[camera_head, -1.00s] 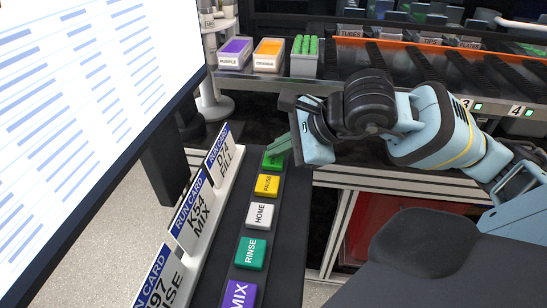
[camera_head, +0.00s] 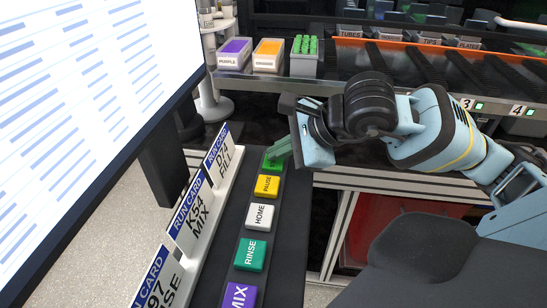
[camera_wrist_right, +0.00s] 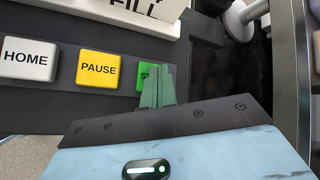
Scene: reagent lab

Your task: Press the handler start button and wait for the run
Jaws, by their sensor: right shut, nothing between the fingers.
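The green start button (camera_head: 271,163) is at the far end of a dark button panel (camera_head: 291,205) in the head view. In the right wrist view the start button (camera_wrist_right: 146,77) is partly hidden behind my gripper. My right gripper (camera_head: 279,150) is shut and empty, with its green fingertips over the start button. In the right wrist view the fingertips (camera_wrist_right: 160,72) overlap the button's right part; whether they touch or press it I cannot tell. My left gripper is not in view.
The yellow PAUSE (camera_head: 267,186), white HOME (camera_head: 260,215), green RINSE (camera_head: 250,254) and purple MIX (camera_head: 238,296) buttons line the panel. Run cards (camera_head: 190,218) stand left of it, beside a large screen (camera_head: 85,95). Purple (camera_head: 235,54) and orange (camera_head: 268,55) racks stand behind.

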